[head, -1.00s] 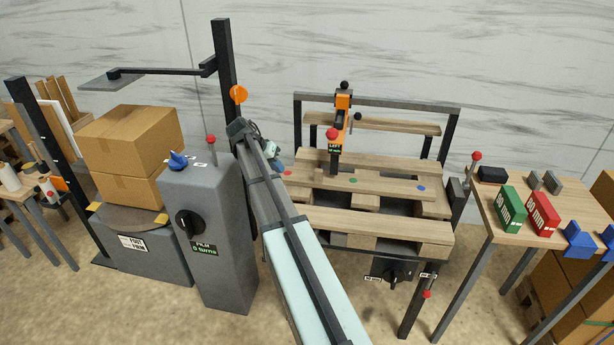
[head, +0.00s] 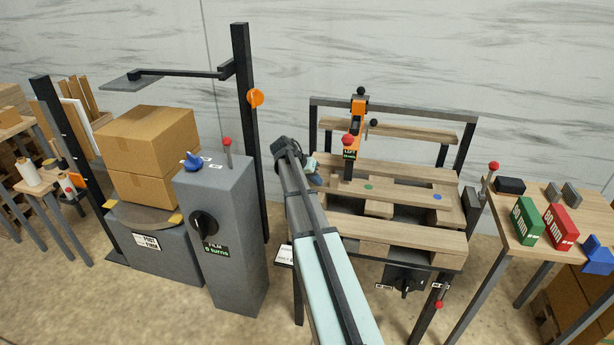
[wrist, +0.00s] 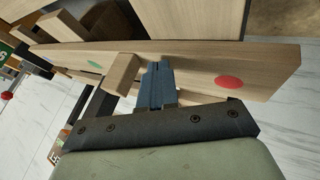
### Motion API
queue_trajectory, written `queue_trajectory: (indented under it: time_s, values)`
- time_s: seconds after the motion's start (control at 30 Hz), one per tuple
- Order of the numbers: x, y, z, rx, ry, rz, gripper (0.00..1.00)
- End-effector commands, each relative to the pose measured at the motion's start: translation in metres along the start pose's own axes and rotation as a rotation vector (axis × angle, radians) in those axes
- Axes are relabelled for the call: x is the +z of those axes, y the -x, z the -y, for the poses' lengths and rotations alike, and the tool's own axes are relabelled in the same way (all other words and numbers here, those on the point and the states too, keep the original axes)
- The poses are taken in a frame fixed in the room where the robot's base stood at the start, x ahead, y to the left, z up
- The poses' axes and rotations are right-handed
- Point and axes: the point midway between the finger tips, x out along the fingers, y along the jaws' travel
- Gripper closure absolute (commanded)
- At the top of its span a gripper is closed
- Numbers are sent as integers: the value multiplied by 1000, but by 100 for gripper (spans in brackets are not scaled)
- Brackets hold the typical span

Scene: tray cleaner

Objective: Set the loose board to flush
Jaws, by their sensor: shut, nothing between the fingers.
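The board with coloured dots (head: 400,190) lies across the middle of the pallet (head: 440,243) on the bench. Its green and blue dots show in the head view; its left end is hidden behind my arm. In the wrist view the board (wrist: 205,62) runs across the picture with a red dot near its right end and a green dot further left. My gripper (head: 314,172) is at the board's left end. Its blue fingers (wrist: 157,72) are shut and empty, overlapping the board between the two dots beside a small wood block (wrist: 123,73). I cannot tell whether they touch.
An orange clamp-like tool (head: 357,120) with a red knob stands over the pallet's far side. A side table (head: 530,205) with green and red blocks is at right. A grey film cabinet (head: 222,235) and stacked boxes (head: 148,140) stand left.

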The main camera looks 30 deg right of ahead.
Motion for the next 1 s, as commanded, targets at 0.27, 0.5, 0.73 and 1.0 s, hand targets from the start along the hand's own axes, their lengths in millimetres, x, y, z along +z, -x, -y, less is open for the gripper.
queue_trajectory:
  time_s: [0.27,0.5,0.73,1.0]
  values:
    - [0,-8,-16,-1,0,-1,100]
    - [0,-9,-17,-1,0,0,100]
    - [0,-11,-21,-1,0,0,100]
    - [2,-30,-59,0,-2,1,100]
